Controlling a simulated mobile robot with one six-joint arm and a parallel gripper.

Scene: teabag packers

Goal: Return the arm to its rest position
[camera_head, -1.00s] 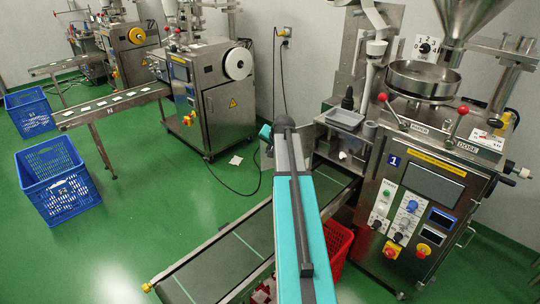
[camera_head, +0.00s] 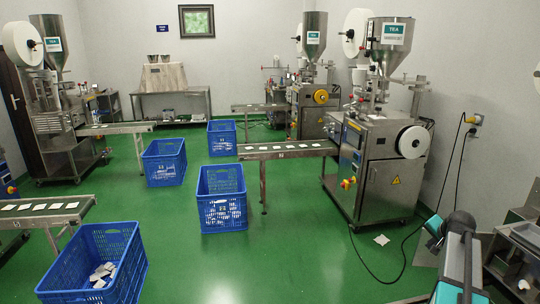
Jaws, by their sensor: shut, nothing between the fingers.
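My arm shows at the lower right edge of the head view as a teal and grey link with a dark rounded joint at its top. The lower part of the arm runs out of the picture. My gripper is not in view, so its fingers cannot be seen.
Several blue crates stand on the green floor, the nearest crate (camera_head: 60,268) holding white packets. A packing machine (camera_head: 385,165) with a conveyor (camera_head: 285,150) stands left of my arm. A packet (camera_head: 381,240) and a black cable (camera_head: 407,235) lie on the floor. The middle floor is clear.

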